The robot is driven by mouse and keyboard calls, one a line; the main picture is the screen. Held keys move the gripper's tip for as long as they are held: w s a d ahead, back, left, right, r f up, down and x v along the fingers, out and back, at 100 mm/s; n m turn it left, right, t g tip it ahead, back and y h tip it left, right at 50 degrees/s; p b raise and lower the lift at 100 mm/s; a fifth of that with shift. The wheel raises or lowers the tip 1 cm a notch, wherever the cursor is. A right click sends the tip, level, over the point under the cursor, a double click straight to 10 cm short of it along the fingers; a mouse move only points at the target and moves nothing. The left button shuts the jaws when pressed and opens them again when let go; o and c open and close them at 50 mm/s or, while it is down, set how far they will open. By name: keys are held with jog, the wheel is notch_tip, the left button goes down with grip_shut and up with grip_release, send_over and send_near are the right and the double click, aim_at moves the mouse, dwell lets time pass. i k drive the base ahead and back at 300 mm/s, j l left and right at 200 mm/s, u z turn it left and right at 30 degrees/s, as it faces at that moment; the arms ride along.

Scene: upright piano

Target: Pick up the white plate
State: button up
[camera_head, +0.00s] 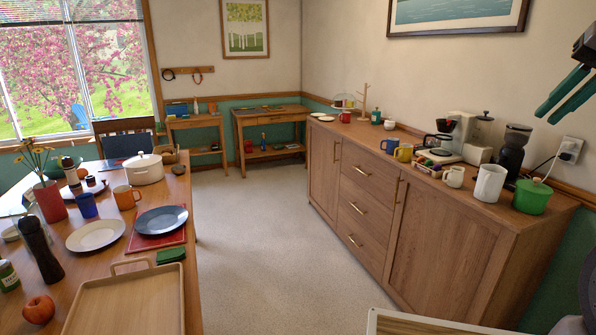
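A white plate (95,236) lies flat on the wooden dining table (82,268) at the left. It looks empty, with a clear rim. A dark blue-grey plate (161,220) lies just right of it on a red mat (158,240). My gripper (545,118) is at the upper right edge, in the air over the sideboard, far from the white plate. Its two dark green fingers point down and left with a gap between them, and nothing shows between them. The rest of the gripper is partly cut off by the frame edge.
Around the plate stand a blue cup (86,206), an orange mug (126,198), a tall dark pepper mill (40,250), a red flower vase (50,201) and a wooden tray (128,301). A sideboard (420,225) with kitchenware lines the right. Open floor (255,235) lies between.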

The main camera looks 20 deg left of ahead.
aim_at(99, 233)
jog(key=i+j+u, duration=0.1)
jog(key=i+u, duration=0.55)
jog(key=u, duration=0.2)
jog(key=i+l+u, duration=0.15)
jog(key=i+u, duration=0.25)
jog(key=i+l+u, duration=0.2)
jog(key=u, duration=0.25)
jog(key=i+l+u, duration=0.6)
jog(key=u, duration=0.3)
jog(key=i+l+u, duration=0.25)
jog(key=l+u, duration=0.25)
jog(key=i+l+u, duration=0.2)
jog(key=u, duration=0.3)
jog(key=l+u, duration=0.15)
jog(key=l, duration=0.2)
jog(key=i+l+u, duration=0.15)
jog(key=l, duration=0.2)
